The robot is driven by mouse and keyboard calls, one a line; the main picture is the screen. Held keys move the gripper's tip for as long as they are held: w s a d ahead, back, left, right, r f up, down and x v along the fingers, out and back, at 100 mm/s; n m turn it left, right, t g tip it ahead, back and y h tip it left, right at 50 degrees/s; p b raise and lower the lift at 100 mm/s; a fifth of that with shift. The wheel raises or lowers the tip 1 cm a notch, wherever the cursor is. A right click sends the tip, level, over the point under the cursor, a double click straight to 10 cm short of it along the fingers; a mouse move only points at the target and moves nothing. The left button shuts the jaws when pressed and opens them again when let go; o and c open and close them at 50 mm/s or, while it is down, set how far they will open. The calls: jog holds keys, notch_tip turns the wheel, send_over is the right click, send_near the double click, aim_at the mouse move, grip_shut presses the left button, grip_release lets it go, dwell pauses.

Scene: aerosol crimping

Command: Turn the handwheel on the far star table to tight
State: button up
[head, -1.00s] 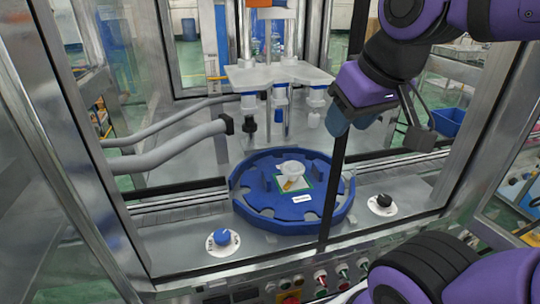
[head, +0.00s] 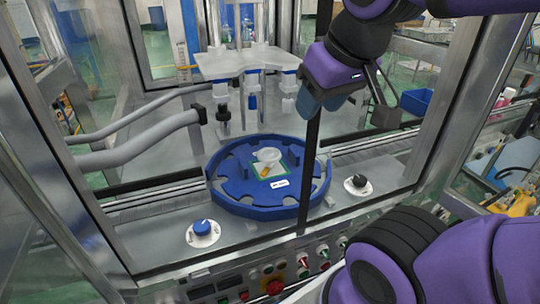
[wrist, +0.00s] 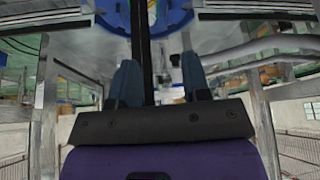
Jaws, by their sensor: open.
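The blue round star table (head: 225,195) stands in the machine, with a clear cup and a small green plate on it. A blue knob on a white dial (head: 202,228) sits to its front left. A black knob on a white dial (head: 357,184) sits to its right. I cannot tell which knob is the named handwheel. My gripper (head: 325,105) is open and empty, above and behind the black knob, beside the dark upright post (head: 311,140). In the wrist view, the post shows between the spread blue fingers (wrist: 158,82), and the star table's edge (wrist: 112,22) shows at top.
The dark post and metal frame (head: 448,110) edge the machine's opening. A white plate with nozzles (head: 240,62) hangs behind the star table. Grey hoses (head: 150,135) run at left. A panel with buttons and a red knob (head: 275,287) lies along the front.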

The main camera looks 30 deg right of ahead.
jog(key=o, duration=0.7)
jog(key=shift+w, duration=0.2)
jog(key=shift+c, duration=0.2)
jog(key=o, duration=0.4)
jog(key=shift+n+g, duration=0.6)
jog(key=shift+n, duration=0.2)
jog(key=w, duration=0.4)
jog(key=w+d+f, duration=0.1)
jog(key=w, duration=0.1)
jog(key=shift+w, duration=0.2)
jog(key=n+g, duration=0.4)
jog(key=n, duration=0.1)
send_over(269, 153)
notch_tip(269, 153, down, 15)
notch_tip(269, 153, down, 11)
jog(key=shift+r, duration=0.15)
jog(key=c, duration=0.8)
